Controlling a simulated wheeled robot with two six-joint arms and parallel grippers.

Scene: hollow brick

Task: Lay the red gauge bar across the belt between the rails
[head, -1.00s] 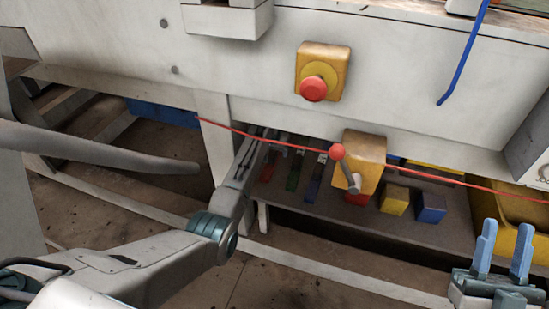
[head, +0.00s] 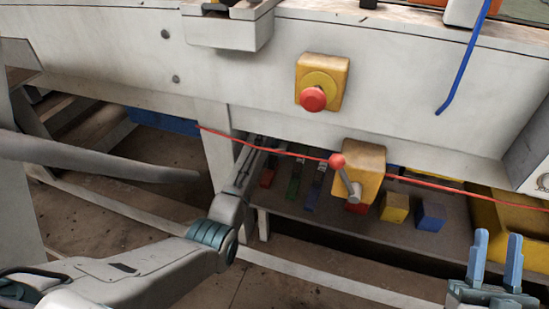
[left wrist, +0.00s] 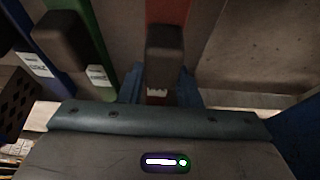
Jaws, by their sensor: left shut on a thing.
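The red gauge bar (left wrist: 172,12) shows at the top of the left wrist view, with a dark grip block (left wrist: 165,50) on it. My left gripper (left wrist: 160,88) is shut on this block, with a blue finger on each side. In the head view the red bar (head: 267,178) lies on the low shelf, and my left arm reaches in under the machine there; the fingertips are mostly hidden. My right gripper (head: 495,262) is open and empty at the lower right. The belt and rails are not clearly in view.
Green (head: 293,189) and blue (head: 313,197) bars lie beside the red one on the shelf (head: 320,225). A red cord (head: 440,184) runs across in front. A yellow box with a red-knobbed lever (head: 362,170), a stop button (head: 313,98) and a yellow bin (head: 500,225) are nearby.

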